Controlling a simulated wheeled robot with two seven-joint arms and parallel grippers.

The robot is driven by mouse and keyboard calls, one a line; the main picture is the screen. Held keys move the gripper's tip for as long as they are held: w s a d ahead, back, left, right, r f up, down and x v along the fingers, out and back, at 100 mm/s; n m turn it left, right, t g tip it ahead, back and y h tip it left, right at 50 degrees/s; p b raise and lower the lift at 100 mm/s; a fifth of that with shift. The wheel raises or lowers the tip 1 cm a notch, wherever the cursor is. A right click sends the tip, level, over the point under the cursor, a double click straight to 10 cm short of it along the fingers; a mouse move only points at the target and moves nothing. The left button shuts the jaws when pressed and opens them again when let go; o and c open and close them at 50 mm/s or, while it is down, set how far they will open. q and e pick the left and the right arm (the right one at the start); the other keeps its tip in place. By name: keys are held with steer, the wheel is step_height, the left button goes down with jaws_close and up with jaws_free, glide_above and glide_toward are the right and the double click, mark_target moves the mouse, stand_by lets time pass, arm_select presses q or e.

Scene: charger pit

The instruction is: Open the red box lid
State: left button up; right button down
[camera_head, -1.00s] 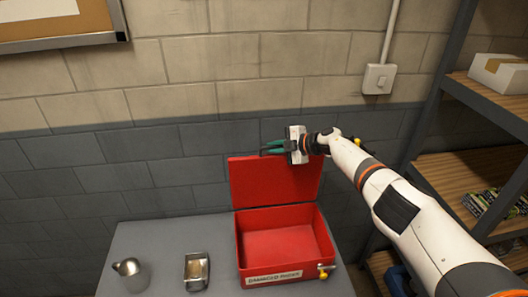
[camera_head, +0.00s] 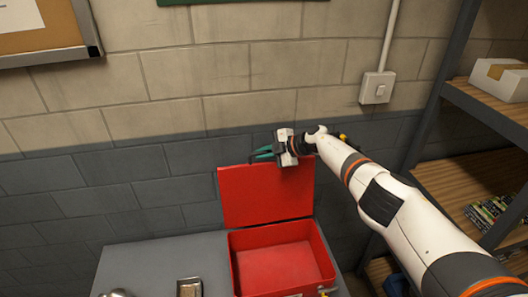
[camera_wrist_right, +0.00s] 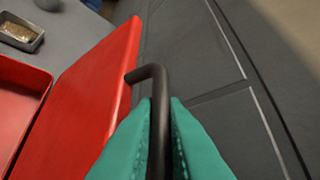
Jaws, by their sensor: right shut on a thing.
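The red box (camera_head: 277,268) stands on the grey table against the wall. Its red lid (camera_head: 266,194) is raised, standing up at the back of the box, and the inside looks empty. In the right wrist view the lid (camera_wrist_right: 88,90) shows with a black bent handle (camera_wrist_right: 158,105) on it. My right gripper (camera_head: 262,153) is at the lid's top edge. Its green fingers (camera_wrist_right: 160,140) are shut on the black handle. My left gripper is in neither view.
A small metal tray (camera_head: 190,287) and a metal jug (camera_head: 115,293), partly cut off, stand left of the box. A brick wall (camera_head: 120,180) rises close behind the lid. A shelf unit (camera_head: 470,150) with a cardboard box (camera_head: 500,79) stands at the right.

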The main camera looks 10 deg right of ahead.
steer(key=c, duration=1.5)
jaws_free()
steer(key=shift+s+d+r+p, duration=0.1)
steer(key=shift+d+r+p, duration=0.15)
steer(key=shift+p, duration=0.15)
steer(key=shift+p+v, duration=1.05)
steer(key=shift+v, duration=0.1)
steer(key=v, duration=0.9)
steer(key=shift+s, duration=0.1)
steer(key=shift+f, duration=0.1)
